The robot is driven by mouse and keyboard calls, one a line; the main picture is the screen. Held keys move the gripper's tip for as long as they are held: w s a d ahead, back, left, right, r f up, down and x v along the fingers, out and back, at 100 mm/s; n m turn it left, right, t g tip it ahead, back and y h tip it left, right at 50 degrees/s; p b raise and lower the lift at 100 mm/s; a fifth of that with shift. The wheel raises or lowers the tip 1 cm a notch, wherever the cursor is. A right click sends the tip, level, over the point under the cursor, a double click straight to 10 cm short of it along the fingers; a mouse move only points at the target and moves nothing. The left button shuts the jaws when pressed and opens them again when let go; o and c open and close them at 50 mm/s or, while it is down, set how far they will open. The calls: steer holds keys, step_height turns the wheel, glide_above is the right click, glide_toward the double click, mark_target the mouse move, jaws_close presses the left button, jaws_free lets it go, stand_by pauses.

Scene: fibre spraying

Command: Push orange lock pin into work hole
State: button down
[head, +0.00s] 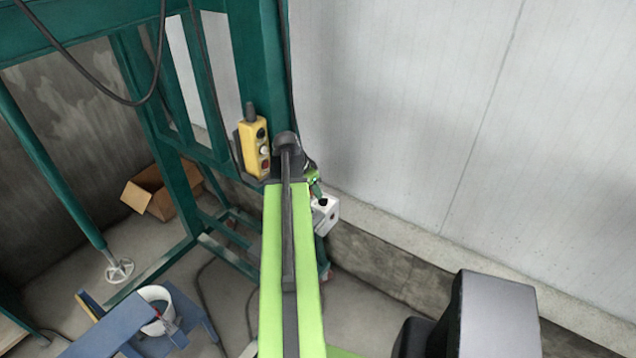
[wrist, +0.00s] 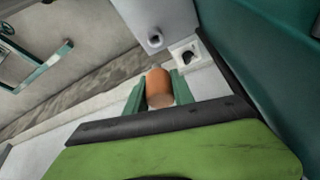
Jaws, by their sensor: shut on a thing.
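The orange lock pin (wrist: 159,88) is a short orange cylinder. In the wrist view my gripper (wrist: 158,80) is shut on it, with a green finger on each side. Beyond the pin is a white square fitting (wrist: 196,49) with a dark hole (wrist: 187,57), slightly up and to the right. The pin appears apart from this hole; I cannot tell the distance. In the head view my arm hides the pin and most of my gripper. A white block (head: 322,221) with a dark opening shows just right of my arm's end.
A grey part (wrist: 165,18) with a round stub stands beside the fitting. A green steel frame (head: 262,60) with a yellow control box (head: 252,148) rises by my arm. A pale wall (head: 430,110) lies close on the right. A cardboard box (head: 165,190) and blue stand (head: 105,335) are lower left.

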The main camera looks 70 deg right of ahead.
steer(key=shift+w+f+b, duration=0.15)
steer(key=shift+f+b, duration=2.65)
steer(key=shift+f, duration=0.1)
steer(key=shift+f, duration=0.1)
steer(key=shift+f+b, duration=0.3)
steer(key=shift+b, duration=0.1)
steer(key=shift+f+b, duration=1.4)
steer(key=c, duration=1)
jaws_free()
steer(key=shift+r, duration=0.1)
steer(key=p+v, duration=1.1)
steer(key=v, duration=0.1)
